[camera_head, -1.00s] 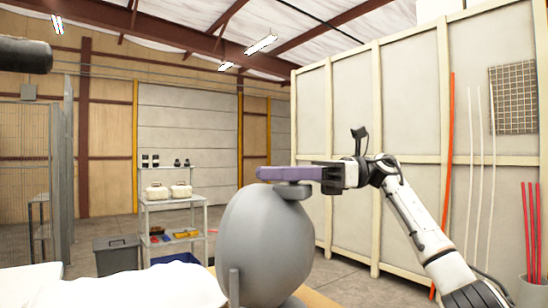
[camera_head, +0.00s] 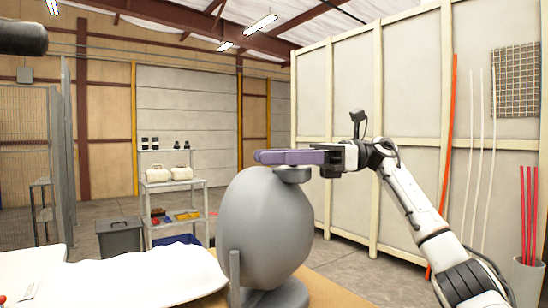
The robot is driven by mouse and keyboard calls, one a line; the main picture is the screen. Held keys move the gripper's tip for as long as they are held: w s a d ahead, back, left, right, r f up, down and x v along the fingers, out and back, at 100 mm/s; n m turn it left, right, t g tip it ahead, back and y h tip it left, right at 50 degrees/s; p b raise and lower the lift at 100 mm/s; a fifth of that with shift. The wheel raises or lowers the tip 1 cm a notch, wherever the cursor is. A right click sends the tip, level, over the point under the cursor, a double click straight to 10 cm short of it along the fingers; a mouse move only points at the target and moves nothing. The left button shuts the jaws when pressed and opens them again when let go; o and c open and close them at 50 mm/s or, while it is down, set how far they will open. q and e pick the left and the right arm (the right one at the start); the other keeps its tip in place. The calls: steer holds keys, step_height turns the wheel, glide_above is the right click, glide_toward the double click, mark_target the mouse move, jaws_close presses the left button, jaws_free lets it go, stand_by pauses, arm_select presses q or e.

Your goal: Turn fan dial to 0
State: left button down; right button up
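A large grey rounded machine (camera_head: 265,222), the fan housing by its look, stands on a tan table (camera_head: 330,290) in the middle of the camera_head view. A small grey dial (camera_head: 291,174) sits on its top. My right gripper (camera_head: 262,157) has purple fingers and reaches in from the right, lying level just over the dial. I cannot tell whether the fingers touch the dial or how far apart they are. My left gripper is not seen; only a dark rounded part shows at the upper left.
A white pillow-like cloth (camera_head: 140,278) lies at the lower left beside the machine. A metal shelf cart (camera_head: 176,185) with boxes and a dark bin (camera_head: 120,237) stand behind. A tall panel wall (camera_head: 410,120) is on the right, with a pot of red rods (camera_head: 528,272).

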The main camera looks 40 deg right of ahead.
steer(key=p+v, duration=0.1)
steer(key=v, duration=0.9)
steer(key=shift+s+d+f, duration=0.1)
steer(key=shift+d, duration=0.05)
